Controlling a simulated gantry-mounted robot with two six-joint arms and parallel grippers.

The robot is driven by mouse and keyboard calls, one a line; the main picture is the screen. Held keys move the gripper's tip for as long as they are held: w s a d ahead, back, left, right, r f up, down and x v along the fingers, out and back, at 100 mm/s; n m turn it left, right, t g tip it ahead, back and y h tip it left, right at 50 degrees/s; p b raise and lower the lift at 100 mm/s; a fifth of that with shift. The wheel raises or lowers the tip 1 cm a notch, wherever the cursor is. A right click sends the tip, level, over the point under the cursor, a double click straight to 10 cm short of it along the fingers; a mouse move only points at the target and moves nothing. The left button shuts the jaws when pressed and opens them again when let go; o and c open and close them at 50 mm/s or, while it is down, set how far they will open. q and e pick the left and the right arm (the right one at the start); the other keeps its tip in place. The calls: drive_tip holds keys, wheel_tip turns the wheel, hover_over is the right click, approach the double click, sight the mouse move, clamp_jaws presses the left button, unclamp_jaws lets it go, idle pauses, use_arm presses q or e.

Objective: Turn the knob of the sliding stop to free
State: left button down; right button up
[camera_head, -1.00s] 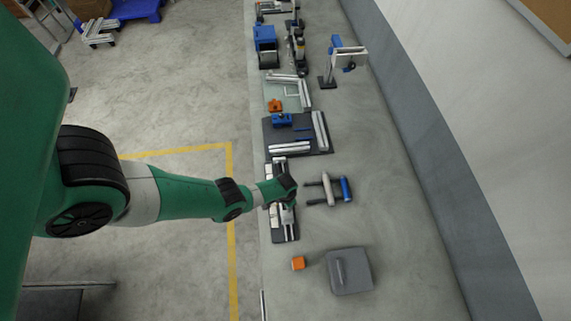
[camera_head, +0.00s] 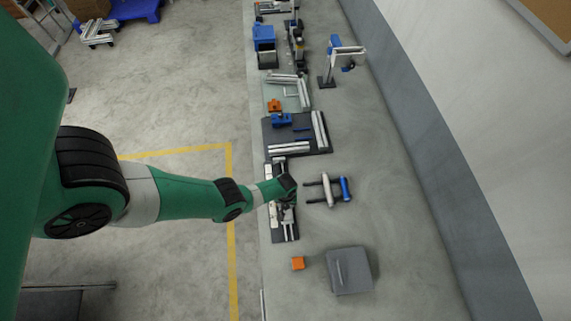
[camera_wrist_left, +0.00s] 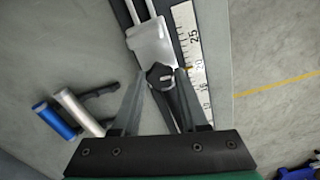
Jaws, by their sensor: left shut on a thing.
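The sliding stop (camera_wrist_left: 150,42) is a pale metal block on a dark rail in the left wrist view, beside a white ruler scale (camera_wrist_left: 187,40). Its dark knob (camera_wrist_left: 160,75) sits at the block's near end, with a light mark on top. My left gripper (camera_wrist_left: 161,77) has one finger on each side of the knob and is shut on it. In the head view my left gripper (camera_head: 288,203) is over the dark fixture base (camera_head: 291,236) near the bench's left edge and partly hides the stop. My right gripper is not in view.
A frame with a pale and a blue handle (camera_head: 345,189) lies just right of the fixture. A dark tray with metal bars (camera_head: 317,146) lies above.

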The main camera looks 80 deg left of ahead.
use_arm(q)
drive_tip(key=shift+n, duration=0.3)
drive_tip(key=shift+c, duration=2.2)
unclamp_jaws()
drive_tip(key=shift+r, duration=0.1)
